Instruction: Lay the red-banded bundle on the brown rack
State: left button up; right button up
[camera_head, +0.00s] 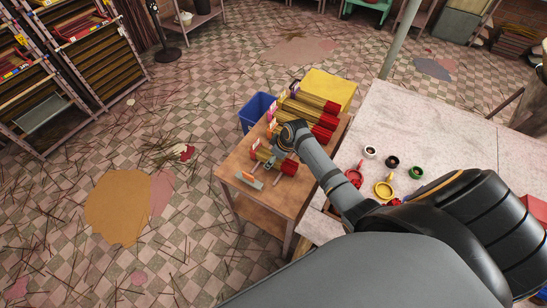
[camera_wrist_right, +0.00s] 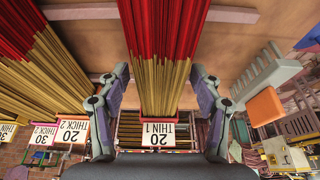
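A bundle of thin sticks with a wide red band and a "20 THIN 1" tag (camera_wrist_right: 157,134) lies between the fingers of my right gripper (camera_wrist_right: 159,75) in the right wrist view. The fingers straddle it, one on each side, with narrow gaps at the tips. In the head view my right gripper (camera_head: 287,137) is over the small wooden table (camera_head: 232,172), and the arm hides part of the bundles. Shelf racks with brown slats (camera_head: 101,60) stand at the upper left; I cannot tell whether one is the brown rack. My left gripper is not in view.
Other red-banded bundles (camera_head: 308,108) lie close beside on the table. A grey and orange stand (camera_head: 249,180) is near its front edge. A blue bin (camera_head: 257,108) stands behind it. A pale table (camera_head: 440,135) with small coloured bowls is at right. Loose sticks litter the floor.

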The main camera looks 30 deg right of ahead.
jog(key=p+v, duration=1)
jog(key=p, duration=0.1)
jog(key=shift+w+r, duration=0.1)
jog(key=shift+r, duration=0.05)
jog(key=shift+s+d+r, duration=0.2)
jog(key=shift+s+r, duration=0.1)
jog(key=shift+r, duration=0.25)
jog(key=shift+s+r, duration=0.15)
jog(key=shift+r, duration=0.15)
